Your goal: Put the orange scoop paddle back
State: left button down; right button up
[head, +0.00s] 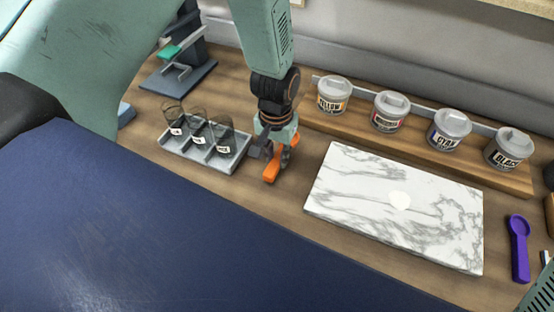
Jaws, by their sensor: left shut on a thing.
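The orange scoop paddle (270,172) is at the middle of the head view, just left of the marble slab. My left gripper (276,150) is shut on it and points down over the wooden counter. Its fingers cover part of the paddle. I cannot tell whether the paddle touches the counter. My right gripper is not in view.
A marble slab (340,205) with a pale blob lies to the right. Several labelled jars stand on a wooden riser (410,139) behind it. A grey tray (236,158) with glasses is at left. A purple scoop (519,248) lies at far right.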

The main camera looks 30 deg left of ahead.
aim_at(277, 160)
pick_arm(q)
jog(key=shift+d+f, duration=0.1)
jog(key=shift+f, duration=1.05)
jog(key=shift+f, duration=0.15)
jog(key=c, duration=1.2)
grip_release()
jog(key=shift+o, duration=0.2)
jog(key=shift+r, duration=0.3)
notch_tip(277, 160, up, 12)
jog(key=shift+s, duration=0.2)
